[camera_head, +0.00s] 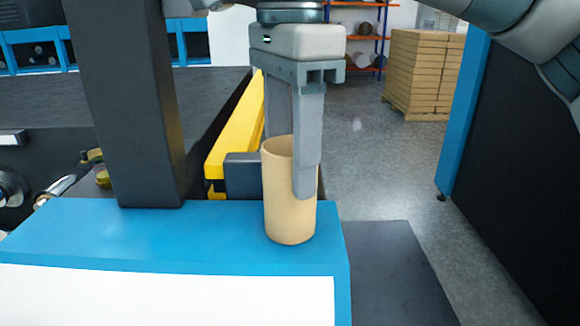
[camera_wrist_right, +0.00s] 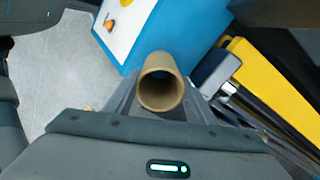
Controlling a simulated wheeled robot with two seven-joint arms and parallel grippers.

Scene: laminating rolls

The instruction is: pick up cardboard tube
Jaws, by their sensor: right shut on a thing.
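The cardboard tube (camera_head: 282,215) is tan, hollow and upright, at the right end of the blue machine ledge in the head view. I cannot tell whether its base touches the ledge. My right gripper (camera_head: 292,170) comes down from above and is shut on the tube, with one finger in front of its wall and the other partly hidden behind it. In the right wrist view I look into the open end of the tube (camera_wrist_right: 160,85), between the fingers. My left gripper is not in view.
The blue ledge (camera_head: 180,235) has a dark post (camera_head: 130,100) at its left. A yellow bar (camera_head: 238,125) runs behind the tube. A dark panel with a blue edge (camera_head: 465,110) stands at right. Stacked cartons (camera_head: 422,75) stand on the floor behind.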

